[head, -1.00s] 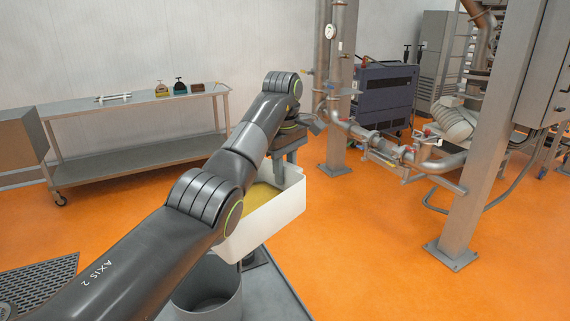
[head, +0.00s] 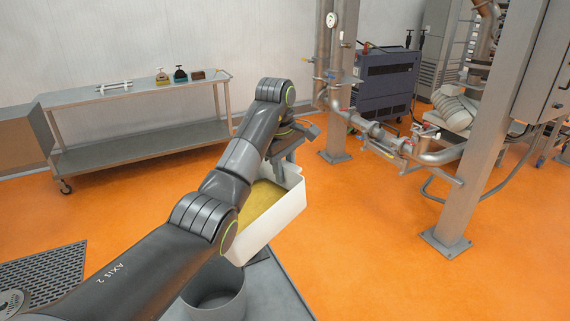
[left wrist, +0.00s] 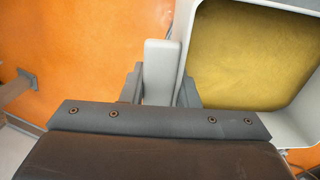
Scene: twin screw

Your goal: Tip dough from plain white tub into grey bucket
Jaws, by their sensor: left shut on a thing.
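The plain white tub (head: 286,218) hangs from my left gripper (head: 284,158), in front of and above the grey bucket. Yellow dough (head: 262,208) lies inside it and fills much of what shows; it also shows in the left wrist view (left wrist: 250,55). In that view my left gripper (left wrist: 160,88) is shut on a pale upright part (left wrist: 161,70) at the tub's side. The grey bucket (head: 217,297) stands at the bottom of the head view, its left part hidden behind my left arm. My right gripper is not in view.
A grey platform (head: 268,282) lies under the bucket. A steel table (head: 140,95) with several small tools stands by the back wall. Steel posts and pipes (head: 380,136) stand at the right. The orange floor (head: 350,230) between is clear.

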